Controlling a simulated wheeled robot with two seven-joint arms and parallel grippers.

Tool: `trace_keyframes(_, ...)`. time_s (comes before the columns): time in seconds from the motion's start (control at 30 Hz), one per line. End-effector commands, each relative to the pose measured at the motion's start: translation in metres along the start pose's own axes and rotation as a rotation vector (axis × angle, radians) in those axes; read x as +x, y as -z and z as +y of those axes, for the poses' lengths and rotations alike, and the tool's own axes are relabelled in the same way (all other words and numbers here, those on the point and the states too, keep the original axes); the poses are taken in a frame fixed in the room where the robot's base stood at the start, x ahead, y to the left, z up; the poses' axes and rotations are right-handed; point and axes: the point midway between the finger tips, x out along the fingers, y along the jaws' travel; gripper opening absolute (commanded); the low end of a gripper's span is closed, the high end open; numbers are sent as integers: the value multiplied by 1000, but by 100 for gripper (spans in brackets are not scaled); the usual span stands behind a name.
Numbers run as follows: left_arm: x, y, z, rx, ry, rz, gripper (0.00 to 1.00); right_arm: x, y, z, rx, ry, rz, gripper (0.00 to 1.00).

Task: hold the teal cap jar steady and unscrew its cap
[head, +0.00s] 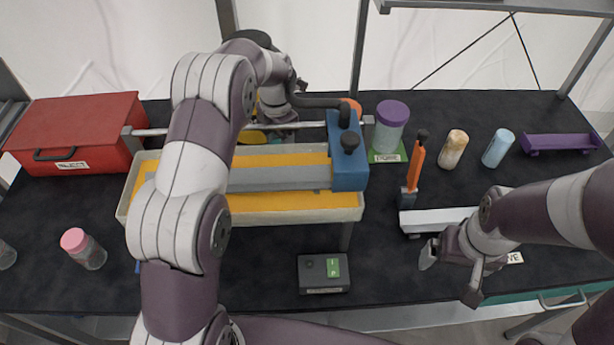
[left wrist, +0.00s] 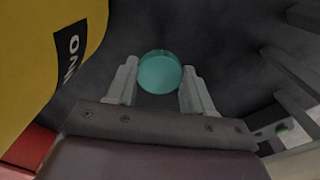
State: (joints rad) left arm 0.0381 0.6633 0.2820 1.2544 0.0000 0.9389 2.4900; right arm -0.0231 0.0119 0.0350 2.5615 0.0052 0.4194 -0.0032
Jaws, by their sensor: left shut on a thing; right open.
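The teal cap (left wrist: 160,73) of the jar shows from above in the left wrist view, between the two fingers of my left gripper (left wrist: 160,88). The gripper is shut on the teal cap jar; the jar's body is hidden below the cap. In the head view my left arm reaches to the back of the table, behind the sawing rig, and hides the jar. My right gripper (head: 450,275) is open and empty over the front right of the table, well away from the jar.
The rig with a blue block (head: 348,155) and cream tray (head: 290,217) stands mid-table. Around are a red box (head: 80,125), purple-lidded jar (head: 390,125), pink-capped jar (head: 83,248), orange-handled tool (head: 416,165) and dark box (head: 323,273).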

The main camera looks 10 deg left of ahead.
Motion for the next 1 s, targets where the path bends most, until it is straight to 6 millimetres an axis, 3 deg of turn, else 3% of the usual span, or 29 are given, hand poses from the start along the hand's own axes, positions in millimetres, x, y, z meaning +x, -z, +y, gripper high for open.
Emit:
trace_keyframes(0.03, 6, 1, -1, 0, 4, 5, 15, -10, 2, 0, 0, 0, 4, 96)
trace_keyframes(0.4, 61, 1, -1, 0, 3, 3, 15, -18, 3, 0, 0, 0, 4, 96)
trace_keyframes(0.73, 67, 1, -1, 0, 2, 2, 15, -14, 3, 0, 0, 0, 4, 96)
trace_keyframes(0.77, 66, 1, -1, 0, 2, 2, 61, -15, 3, 0, 0, 0, 4, 96)
trace_keyframes(0.8, 65, 1, -1, 0, 2, 2, 74, -15, 3, 0, 0, 0, 4, 96)
trace_keyframes(1.0, 65, 1, -1, 0, 2, 2, 77, -15, 3, 0, 0, 0, 4, 96)
